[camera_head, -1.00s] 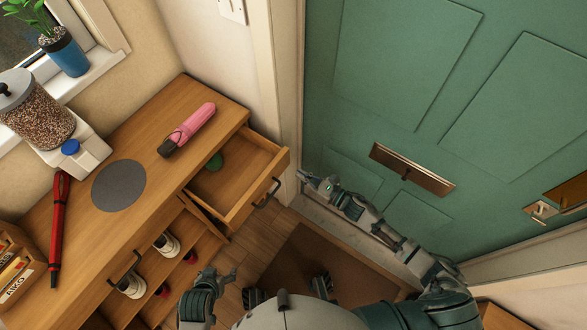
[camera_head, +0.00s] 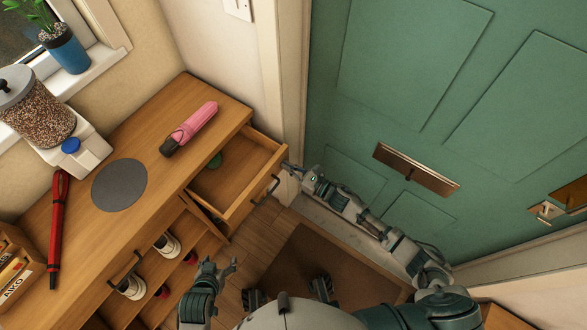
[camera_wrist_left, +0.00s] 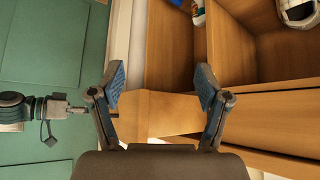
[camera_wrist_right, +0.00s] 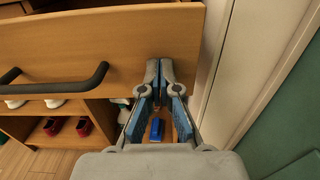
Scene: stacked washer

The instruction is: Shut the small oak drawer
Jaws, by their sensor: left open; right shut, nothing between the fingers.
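The small oak drawer (camera_head: 232,187) stands pulled out at the right end of the wooden cabinet (camera_head: 150,130). Its black bar handle (camera_head: 265,191) is on the front panel. My right gripper (camera_head: 288,166) is shut and empty at the right end of the drawer front. In the right wrist view its fingertips (camera_wrist_right: 159,65) are against or just before the front panel (camera_wrist_right: 120,40), right of the handle; contact is unclear. My left gripper (camera_head: 226,268) is open and empty, low in front of the shoe shelves.
The green door (camera_head: 400,90) and its frame stand close on the right of my right arm. Shoes (camera_head: 166,245) sit on shelves below the cabinet top. A pink umbrella (camera_head: 190,128), red pen-like item (camera_head: 59,230) and seed dispenser (camera_head: 38,108) lie or stand on top.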

